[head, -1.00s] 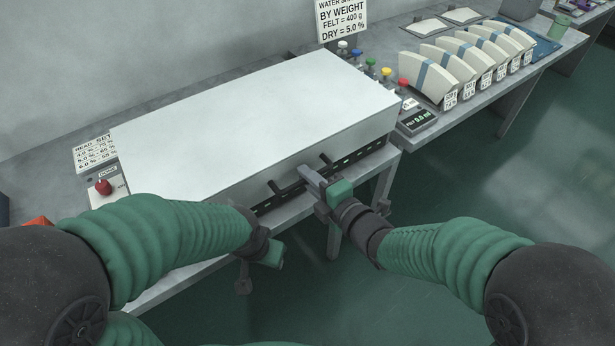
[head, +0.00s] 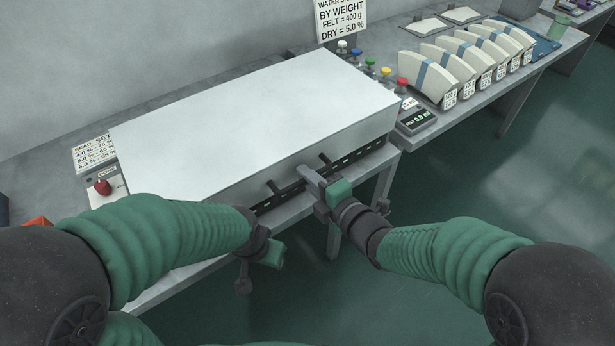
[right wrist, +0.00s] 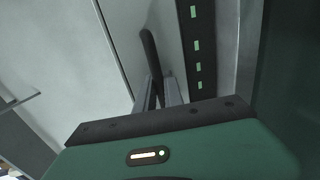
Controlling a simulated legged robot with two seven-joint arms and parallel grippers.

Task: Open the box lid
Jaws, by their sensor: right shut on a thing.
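The box is closed, with a large flat white lid (head: 250,115) on top. A dark handle bar (head: 285,186) stands out from its front face, with posts at both ends. My right gripper (head: 306,174) is at the box front and shut on this handle. In the right wrist view the fingers (right wrist: 158,92) meet at the dark handle (right wrist: 149,55) beside the white front face. My left gripper (head: 244,285) hangs below the bench's front edge, apart from the box; its fingers are too small and dark to judge.
A red button (head: 103,187) sits left of the box. Several coloured knobs (head: 386,72) and a small display (head: 416,119) stand at its right. Curved white pieces with blue bands (head: 468,55) line the right bench. The green floor in front is clear.

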